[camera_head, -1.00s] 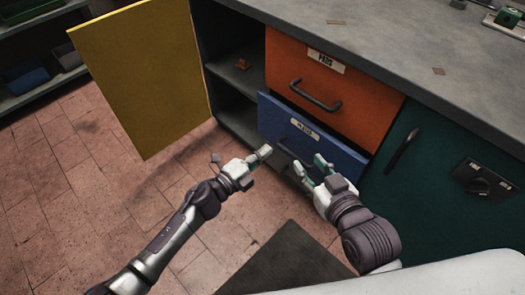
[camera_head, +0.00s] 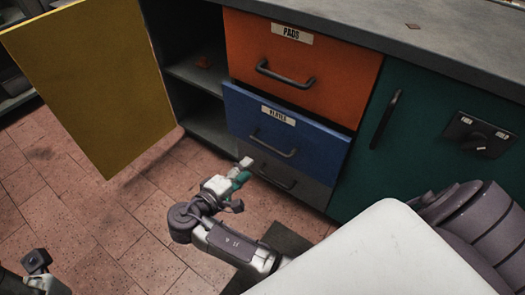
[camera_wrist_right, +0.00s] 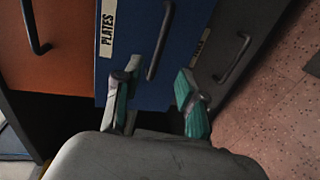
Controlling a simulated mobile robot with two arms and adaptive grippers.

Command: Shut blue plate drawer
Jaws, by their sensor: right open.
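The blue drawer (camera_head: 310,142) sits between an orange drawer above and a grey one below. Its label reads PLATES in the right wrist view (camera_wrist_right: 128,12). My right gripper (camera_head: 243,170) is open and empty, low in front of the drawers. In the right wrist view its fingers (camera_wrist_right: 158,76) point at the blue front near the handle; contact is unclear. Part of my left gripper (camera_head: 38,270) shows at the lower left, fingers not clear.
The orange drawer (camera_head: 300,70) and grey drawer (camera_head: 308,190) look shut. A yellow door (camera_head: 90,85) stands open at the left beside an open shelf (camera_head: 195,75). A green door (camera_head: 425,130) with a knob panel (camera_head: 478,135) is at the right. The tiled floor is clear.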

